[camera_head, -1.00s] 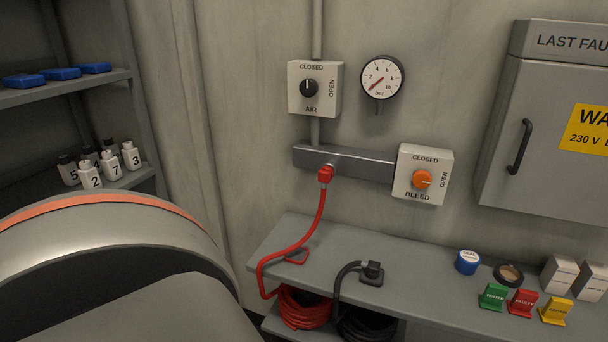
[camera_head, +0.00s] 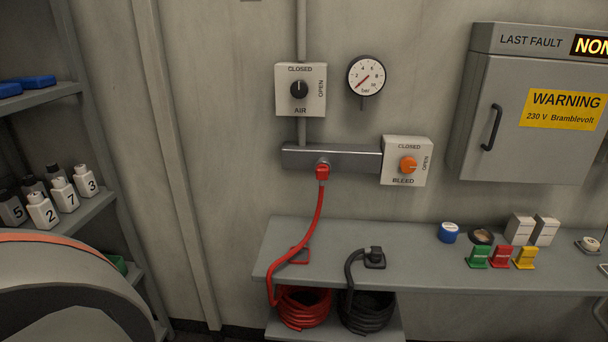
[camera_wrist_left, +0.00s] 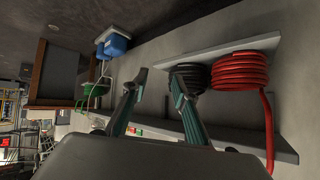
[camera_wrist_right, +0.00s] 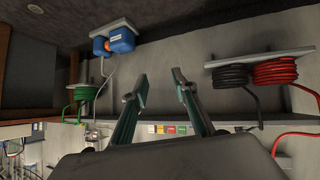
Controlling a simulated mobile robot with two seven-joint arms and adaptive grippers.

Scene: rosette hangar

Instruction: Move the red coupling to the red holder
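The red coupling (camera_head: 322,172) is plugged into the underside of the grey manifold bar (camera_head: 300,155) on the wall, with a red hose (camera_head: 312,226) hanging from it. The red holder (camera_head: 300,255) is a small red frame on the bench, close behind the hose; no coupling is in it. My left gripper (camera_wrist_left: 155,82) is open and empty in the left wrist view. My right gripper (camera_wrist_right: 158,80) is open and empty in the right wrist view. Neither gripper shows in the head view, and both are away from the coupling.
The AIR knob (camera_head: 299,89) and orange BLEED knob (camera_head: 408,165) flank the gauge (camera_head: 366,76). A black coupling (camera_head: 375,257) sits on the bench (camera_head: 420,272). Red (camera_head: 301,308) and black (camera_head: 367,312) hose coils lie below. Tags and small boxes stand right; a shelf (camera_head: 85,203) stands left.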

